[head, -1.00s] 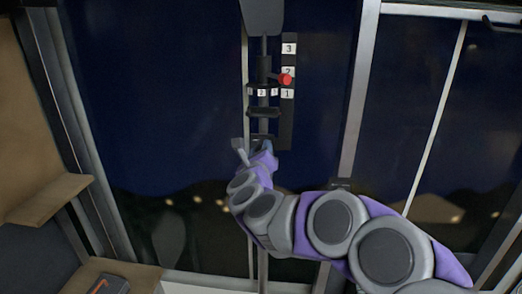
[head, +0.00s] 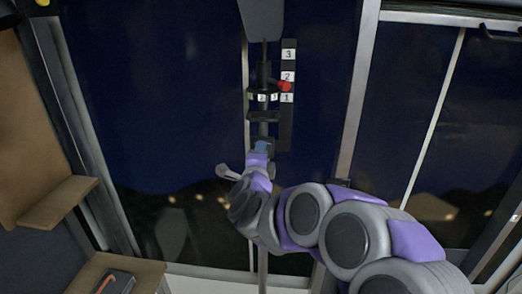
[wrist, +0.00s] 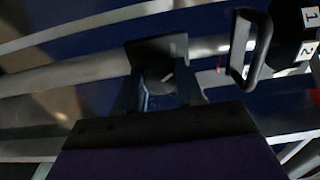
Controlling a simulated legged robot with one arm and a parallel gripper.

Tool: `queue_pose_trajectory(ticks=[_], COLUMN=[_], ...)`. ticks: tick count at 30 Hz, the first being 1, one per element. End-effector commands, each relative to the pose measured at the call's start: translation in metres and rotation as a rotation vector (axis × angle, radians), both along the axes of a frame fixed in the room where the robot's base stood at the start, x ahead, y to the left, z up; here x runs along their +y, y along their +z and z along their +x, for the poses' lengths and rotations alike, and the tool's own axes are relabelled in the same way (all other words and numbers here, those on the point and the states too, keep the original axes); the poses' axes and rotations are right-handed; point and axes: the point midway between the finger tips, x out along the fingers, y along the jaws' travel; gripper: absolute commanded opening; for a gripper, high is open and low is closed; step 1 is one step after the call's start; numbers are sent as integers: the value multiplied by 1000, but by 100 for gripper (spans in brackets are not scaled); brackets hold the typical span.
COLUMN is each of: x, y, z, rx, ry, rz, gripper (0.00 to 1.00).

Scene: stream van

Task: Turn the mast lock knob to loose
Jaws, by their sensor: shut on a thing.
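The mast (head: 264,50) stands upright before the dark window. My gripper (head: 262,147) is at the mast, below a black handle (head: 263,116). In the wrist view my gripper (wrist: 160,95) has its two fingers on either side of a dark, blocky part with a short white mark, which seems to be the mast lock knob (wrist: 160,52). The gripper is shut on it. The fingers and the low light hide much of the knob, and I cannot read its setting. The black handle (wrist: 250,48) also shows in the wrist view, apart from the fingers.
A numbered collar (head: 262,96) sits on the mast above the handle. A red-tipped lever (head: 285,86) is beside a black plate (head: 286,128) marked 1, 2, 3. A brown shelf (head: 60,203) is at the left. A window frame post (head: 357,100) stands right of the mast.

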Motion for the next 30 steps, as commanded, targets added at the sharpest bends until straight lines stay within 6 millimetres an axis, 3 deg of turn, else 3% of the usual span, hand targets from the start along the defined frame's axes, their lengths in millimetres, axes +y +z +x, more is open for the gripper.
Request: queue_pose_trajectory(ticks=[12, 29, 30], x=[1, 2, 2], y=[-6, -9, -9], z=[0, -1, -1], rx=[19, 23, 24], ry=[4, 7, 7], rz=[-199, -229, -229], gripper=[7, 7, 39])
